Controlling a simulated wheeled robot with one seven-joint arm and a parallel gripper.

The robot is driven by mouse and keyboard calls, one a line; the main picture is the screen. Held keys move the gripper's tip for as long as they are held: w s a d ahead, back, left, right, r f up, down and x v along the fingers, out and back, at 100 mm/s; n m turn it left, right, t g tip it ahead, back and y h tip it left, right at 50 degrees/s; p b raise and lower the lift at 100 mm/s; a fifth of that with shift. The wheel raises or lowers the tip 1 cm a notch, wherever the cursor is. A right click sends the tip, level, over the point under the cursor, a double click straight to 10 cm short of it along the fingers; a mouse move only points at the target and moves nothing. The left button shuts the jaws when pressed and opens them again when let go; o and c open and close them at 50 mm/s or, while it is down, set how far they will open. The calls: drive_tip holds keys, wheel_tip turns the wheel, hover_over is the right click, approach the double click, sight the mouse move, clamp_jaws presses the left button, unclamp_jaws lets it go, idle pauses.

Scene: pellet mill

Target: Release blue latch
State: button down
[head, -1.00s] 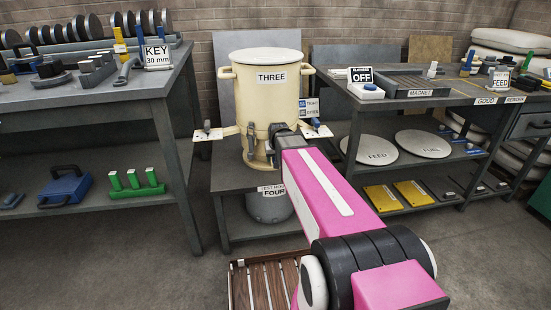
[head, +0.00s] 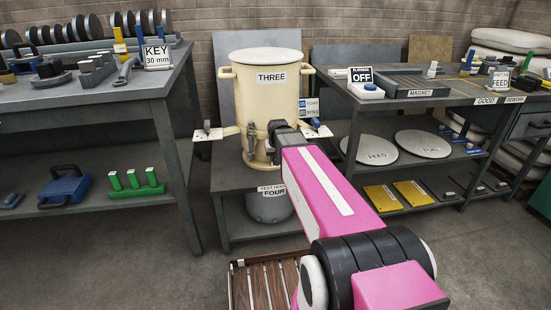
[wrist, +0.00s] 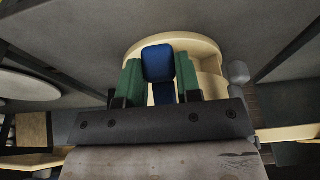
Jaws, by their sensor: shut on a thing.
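The cream drum labelled THREE (head: 271,100) stands on a low grey stand, its lid on top. In the wrist view the blue latch (wrist: 158,62) sits between the two green finger pads of my gripper (wrist: 158,82), against the drum's cream round base (wrist: 203,48). My gripper is shut on the blue latch, with a pad on each side. In the head view my pink arm reaches the lower front of the drum and hides the latch. A small blue part (head: 315,122) shows on the drum's right bracket, and a dark knob (head: 207,126) on the left bracket.
A grey container labelled FOUR (head: 270,207) stands under the drum. A workbench with the KEY sign (head: 157,56) is at left. Another bench at right bears the OFF box (head: 366,90). A slatted wooden pallet (head: 262,286) lies below my arm. The floor between is clear.

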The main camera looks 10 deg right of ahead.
drive_tip(key=r+g, duration=0.1)
drive_tip(key=s+r+g, duration=0.1)
drive_tip(key=g, duration=0.1)
drive_tip(key=shift+s+r+g, duration=0.35)
drive_tip(key=shift+r+g, duration=0.25)
drive_tip(key=shift+g, duration=0.3)
drive_tip(key=shift+s+r+g, duration=0.35)
drive_tip(key=shift+r+g, duration=0.25)
drive_tip(key=shift+g, duration=0.3)
drive_tip(key=c, duration=0.8)
unclamp_jaws()
drive_tip(key=shift+r, duration=0.1)
drive_tip(key=s+a+r, duration=0.6)
drive_tip(key=a+r, duration=0.4)
drive_tip(key=r, duration=0.1)
